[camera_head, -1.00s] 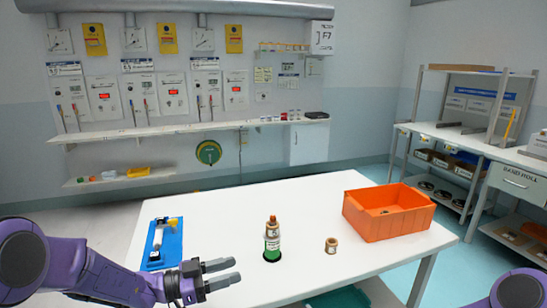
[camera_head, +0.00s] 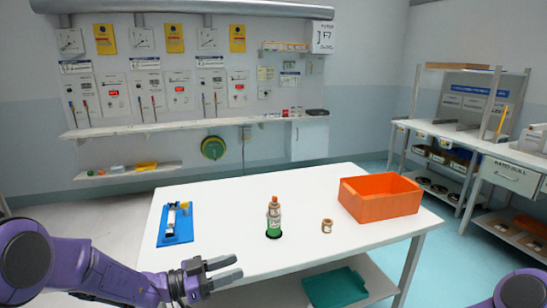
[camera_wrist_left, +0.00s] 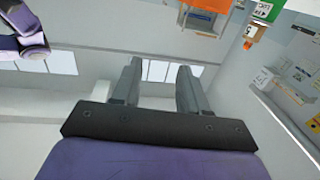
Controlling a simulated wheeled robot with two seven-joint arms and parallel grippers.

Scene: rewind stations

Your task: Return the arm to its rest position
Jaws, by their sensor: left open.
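My left arm comes in from the lower left of the head view. Its gripper (camera_head: 237,266) is open and empty, with both fingers pointing right, in front of the near edge of the white table (camera_head: 300,190). In the left wrist view the two fingers (camera_wrist_left: 160,70) stand apart with nothing between them. My right gripper is out of view; only a purple piece of my right arm shows at the lower right corner of the head view.
On the table are a blue tray (camera_head: 177,236) with small parts, a green-labelled bottle (camera_head: 273,220), a small brown spool (camera_head: 327,226) and an orange bin (camera_head: 380,203). A teal bin (camera_head: 336,287) sits below the tabletop. Shelving (camera_head: 470,140) stands at right.

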